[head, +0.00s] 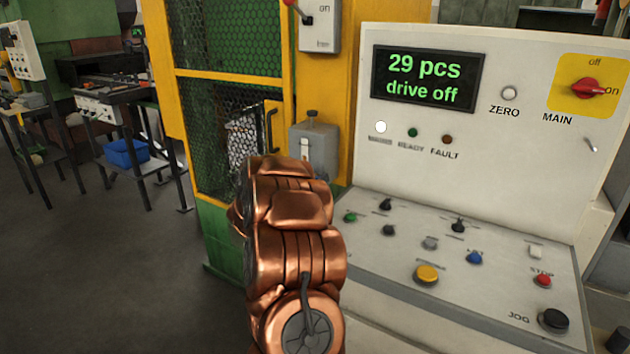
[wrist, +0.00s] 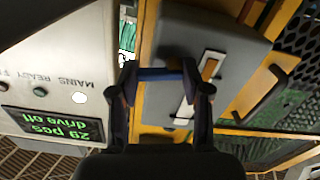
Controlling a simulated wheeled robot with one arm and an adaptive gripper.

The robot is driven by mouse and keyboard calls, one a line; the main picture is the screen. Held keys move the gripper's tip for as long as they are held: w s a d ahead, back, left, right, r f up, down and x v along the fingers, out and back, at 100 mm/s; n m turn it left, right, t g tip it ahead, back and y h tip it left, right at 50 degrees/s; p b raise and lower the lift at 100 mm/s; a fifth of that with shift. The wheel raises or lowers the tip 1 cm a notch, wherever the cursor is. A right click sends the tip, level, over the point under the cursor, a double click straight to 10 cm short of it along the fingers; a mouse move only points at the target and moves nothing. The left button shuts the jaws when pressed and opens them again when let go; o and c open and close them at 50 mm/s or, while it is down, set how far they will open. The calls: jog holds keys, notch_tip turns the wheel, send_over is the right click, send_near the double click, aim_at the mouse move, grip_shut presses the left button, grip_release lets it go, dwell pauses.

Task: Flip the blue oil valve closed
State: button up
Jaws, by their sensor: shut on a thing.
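In the wrist view, the blue oil valve handle (wrist: 158,74) is a short blue bar in front of a grey box. My gripper (wrist: 162,80) has one finger at each end of the bar and is shut on it. The picture in this view is upside down. In the head view, my copper-coloured arm hides the gripper and the blue valve. The grey box (head: 314,150) shows just above the arm there, on the yellow frame. It also shows in the wrist view (wrist: 228,45), with a pale upright gauge strip (wrist: 209,68).
The control panel (head: 400,165) stands close to the right of my arm, with several buttons and a display (head: 425,80) reading "29 pcs drive off". A yellow-framed mesh guard (head: 225,50) with a dark handle (head: 271,128) is behind. Free floor (head: 110,270) lies to the left.

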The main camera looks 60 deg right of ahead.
jog(key=m+b, duration=0.2)
jog(key=shift+f+m, duration=0.2)
jog(key=shift+m, duration=0.2)
jog(key=o, duration=1.2)
jog(key=shift+c, duration=0.2)
jog(key=a, duration=1.2)
jog(key=shift+s, duration=0.35)
